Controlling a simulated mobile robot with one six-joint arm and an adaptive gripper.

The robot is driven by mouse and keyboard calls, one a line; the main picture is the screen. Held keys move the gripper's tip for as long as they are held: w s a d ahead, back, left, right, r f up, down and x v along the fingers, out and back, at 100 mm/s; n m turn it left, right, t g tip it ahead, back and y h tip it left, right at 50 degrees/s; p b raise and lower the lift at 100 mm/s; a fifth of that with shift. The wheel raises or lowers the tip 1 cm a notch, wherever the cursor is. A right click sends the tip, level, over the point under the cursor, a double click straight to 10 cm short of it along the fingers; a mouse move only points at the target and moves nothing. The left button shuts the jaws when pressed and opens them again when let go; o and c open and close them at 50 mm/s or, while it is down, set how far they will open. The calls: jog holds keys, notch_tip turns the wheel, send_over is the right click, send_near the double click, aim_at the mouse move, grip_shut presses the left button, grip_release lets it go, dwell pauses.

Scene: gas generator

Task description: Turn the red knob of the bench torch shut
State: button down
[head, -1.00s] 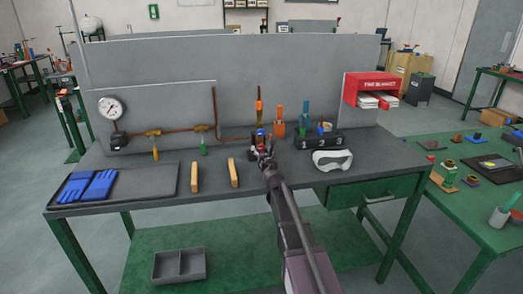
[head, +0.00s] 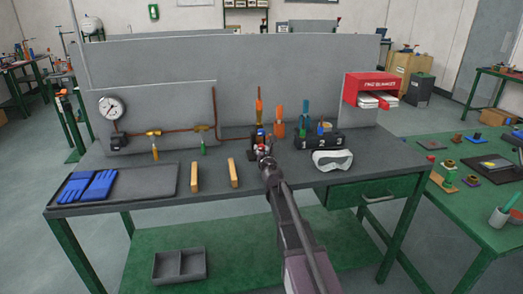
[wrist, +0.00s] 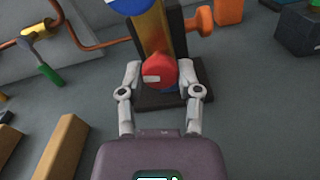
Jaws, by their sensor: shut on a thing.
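The red knob (wrist: 160,71) of the bench torch is in the middle of the wrist view, with a pale mark on its left side. My gripper (wrist: 162,76) has one finger on each side of the knob and is shut on it. The torch body (wrist: 151,32) rises behind the knob from a dark base (wrist: 175,97). In the head view my gripper (head: 264,151) is at the torch (head: 259,108), near the bench's middle, and hides much of the knob.
Two wooden blocks (head: 195,177) (head: 233,173) lie left of my arm. White goggles (head: 333,160) and a black box (head: 318,141) are to the right. A copper pipe with a green-handled valve (wrist: 49,72) runs left of the torch. A tray with blue gloves (head: 165,181) lies at far left.

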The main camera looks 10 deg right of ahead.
jog(key=shift+w+m, duration=0.1)
jog(key=shift+m, duration=0.2)
jog(key=m, duration=0.7)
jog(key=shift+m, duration=0.3)
jog(key=m, duration=0.3)
jog(key=shift+r+m, duration=0.1)
jog(key=shift+m, duration=0.2)
jog(key=shift+a+m, duration=0.1)
jog(key=shift+m, duration=1.9)
jog(key=shift+c, duration=1.6)
grip_release()
